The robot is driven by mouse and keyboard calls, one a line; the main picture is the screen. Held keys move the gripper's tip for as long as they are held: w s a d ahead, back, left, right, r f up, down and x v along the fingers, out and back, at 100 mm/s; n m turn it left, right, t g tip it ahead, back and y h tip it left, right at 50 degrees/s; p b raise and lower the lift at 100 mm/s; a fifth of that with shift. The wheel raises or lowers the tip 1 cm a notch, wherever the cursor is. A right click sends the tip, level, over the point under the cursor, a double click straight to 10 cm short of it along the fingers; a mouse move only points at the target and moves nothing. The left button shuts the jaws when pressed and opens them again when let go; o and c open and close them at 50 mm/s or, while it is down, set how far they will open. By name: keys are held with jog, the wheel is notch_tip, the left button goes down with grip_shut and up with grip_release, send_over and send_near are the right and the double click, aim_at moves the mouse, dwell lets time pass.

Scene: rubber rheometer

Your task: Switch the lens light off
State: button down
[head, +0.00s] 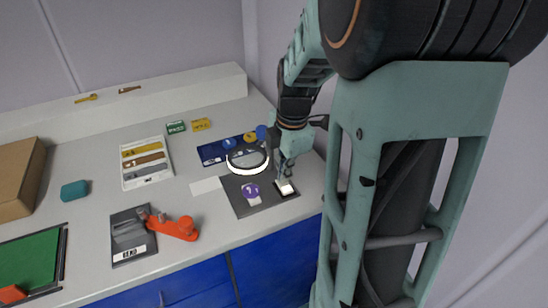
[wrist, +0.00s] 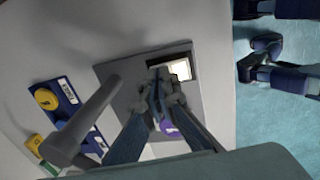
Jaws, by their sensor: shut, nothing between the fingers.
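The ring-shaped magnifier lens (head: 264,165) stands over a dark grey base plate (head: 240,205) at the right of the bench; its rim shows a bright white band. A bright white square switch (head: 286,188) sits in a dark frame at the plate's right corner, and also shows in the wrist view (wrist: 180,69). My gripper (head: 284,176) is shut and empty, pointing down at the switch. In the wrist view its fingertips (wrist: 158,76) are beside the switch's edge; I cannot tell if they touch it. The fingers partly hide a purple round piece (head: 250,190) in the wrist view.
A blue board (head: 212,153) with round knobs lies behind the lens. An orange-red tool (head: 178,228) on a grey block, a tray of coloured strips (head: 128,181), a green mat (head: 30,262) and a cardboard box (head: 18,175) stand left. The wall is close behind my arm.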

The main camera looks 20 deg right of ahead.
jog(key=shift+p, duration=0.35)
jog(key=shift+w+f+g+p, duration=0.2)
jog(key=shift+g+p, duration=0.4)
jog(key=shift+p, duration=0.2)
jog(key=shift+f, duration=0.2)
jog(key=shift+s+r, duration=0.2)
jog(key=shift+s, duration=0.6)
jog(key=shift+r, duration=0.15)
